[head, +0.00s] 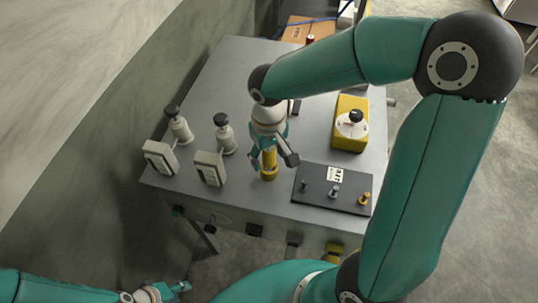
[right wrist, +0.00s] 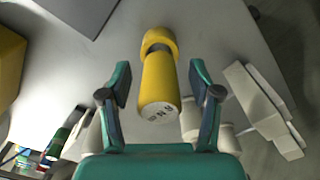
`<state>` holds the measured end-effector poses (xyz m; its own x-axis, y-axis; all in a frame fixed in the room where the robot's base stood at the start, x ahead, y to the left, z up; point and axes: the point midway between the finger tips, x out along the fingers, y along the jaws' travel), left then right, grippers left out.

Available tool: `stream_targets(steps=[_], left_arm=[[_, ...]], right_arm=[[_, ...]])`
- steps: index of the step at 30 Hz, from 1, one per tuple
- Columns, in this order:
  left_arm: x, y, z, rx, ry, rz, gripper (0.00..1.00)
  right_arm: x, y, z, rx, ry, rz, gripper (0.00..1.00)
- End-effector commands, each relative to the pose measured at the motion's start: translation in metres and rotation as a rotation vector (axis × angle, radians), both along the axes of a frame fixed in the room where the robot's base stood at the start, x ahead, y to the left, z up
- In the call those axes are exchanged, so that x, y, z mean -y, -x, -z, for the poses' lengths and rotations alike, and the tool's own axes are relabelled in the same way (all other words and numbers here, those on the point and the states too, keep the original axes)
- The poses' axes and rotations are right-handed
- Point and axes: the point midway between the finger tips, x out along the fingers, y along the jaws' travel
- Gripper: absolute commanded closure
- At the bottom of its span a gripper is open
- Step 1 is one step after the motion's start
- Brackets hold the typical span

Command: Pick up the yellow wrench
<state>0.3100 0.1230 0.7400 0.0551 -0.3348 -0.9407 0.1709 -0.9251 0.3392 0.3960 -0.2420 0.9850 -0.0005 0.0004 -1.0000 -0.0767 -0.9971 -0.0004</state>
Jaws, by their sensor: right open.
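The yellow wrench (head: 269,166) stands on the grey table near its front edge. In the right wrist view the yellow wrench (right wrist: 160,78) is a thick yellow cylinder with a dark notch near its far end and lettering on its near end face. My right gripper (head: 274,157) is over it, partly hiding it. In the right wrist view my right gripper (right wrist: 159,75) is open, one finger on each side of the wrench, with gaps visible. My left gripper (head: 180,289) is low at the left, away from the table; its jaw opening is unclear.
Two white devices with dark knobs (head: 210,168) (head: 160,157) stand left on the grey table (head: 222,90). A black panel with pegs (head: 325,198) lies right of the wrench. A yellow box (head: 344,135) with a black knob is behind it. A wall borders the left.

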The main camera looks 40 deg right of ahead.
Motion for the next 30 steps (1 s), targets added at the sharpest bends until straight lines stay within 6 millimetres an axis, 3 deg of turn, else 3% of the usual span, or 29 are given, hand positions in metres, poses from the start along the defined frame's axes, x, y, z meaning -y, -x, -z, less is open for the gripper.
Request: stream_targets(steps=[4,15,30], left_arm=[[0.0,0.0,0.0,0.0,0.0,0.0,0.6],[0.0,0.0,0.0,0.0,0.0,0.0,0.6],[0.0,0.0,0.001,0.0,0.0,0.0,0.6]], right_arm=[[0.0,0.0,0.0,0.0,0.0,0.0,0.38],[0.0,0.0,0.0,0.0,0.0,0.001,1.0],[0.001,-0.001,-0.011,0.004,0.0,0.003,1.0]])
